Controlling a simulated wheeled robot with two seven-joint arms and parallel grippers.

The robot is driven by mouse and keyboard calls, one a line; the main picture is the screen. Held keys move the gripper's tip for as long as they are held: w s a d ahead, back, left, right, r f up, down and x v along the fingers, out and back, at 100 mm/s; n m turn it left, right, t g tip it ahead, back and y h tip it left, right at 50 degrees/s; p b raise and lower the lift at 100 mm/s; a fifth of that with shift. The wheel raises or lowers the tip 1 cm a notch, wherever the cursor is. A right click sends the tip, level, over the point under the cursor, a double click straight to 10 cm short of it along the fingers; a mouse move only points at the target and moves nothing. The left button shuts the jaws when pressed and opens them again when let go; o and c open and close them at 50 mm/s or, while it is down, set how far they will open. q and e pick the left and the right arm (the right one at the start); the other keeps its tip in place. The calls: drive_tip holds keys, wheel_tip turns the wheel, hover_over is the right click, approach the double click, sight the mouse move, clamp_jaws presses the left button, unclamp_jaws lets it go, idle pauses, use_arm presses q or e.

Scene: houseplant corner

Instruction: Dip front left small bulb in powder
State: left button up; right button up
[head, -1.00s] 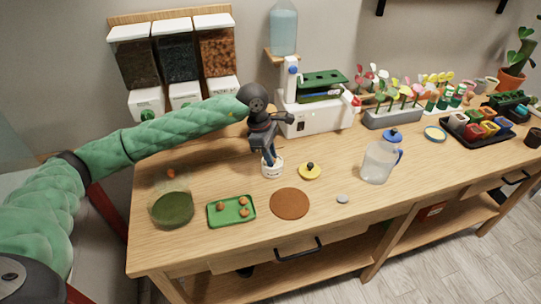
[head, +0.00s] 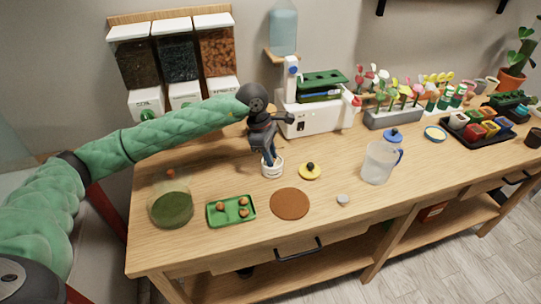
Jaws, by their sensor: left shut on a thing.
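My left gripper (head: 268,160) points down into the mouth of a small white jar (head: 272,171) on the wooden bench. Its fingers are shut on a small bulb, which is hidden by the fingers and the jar. The powder inside the jar cannot be made out. A green tray (head: 215,221) left of the jar holds small orange-brown bulbs at its back left (head: 221,210), back right (head: 243,201) and front right (head: 244,212). The tray's front left spot is bare. My right gripper is out of view.
A yellow lid with a dark knob (head: 310,171) lies right of the jar. A brown round mat (head: 290,204) lies in front. A glass bowl with green contents (head: 172,208) stands at left, a clear jug (head: 379,163) at right. A white machine (head: 315,118) stands behind.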

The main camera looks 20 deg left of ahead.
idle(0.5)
use_arm(q)
drive_tip(key=shift+r+p, duration=0.4)
drive_tip(key=shift+r, duration=3.1)
drive_tip(key=shift+f, duration=0.1)
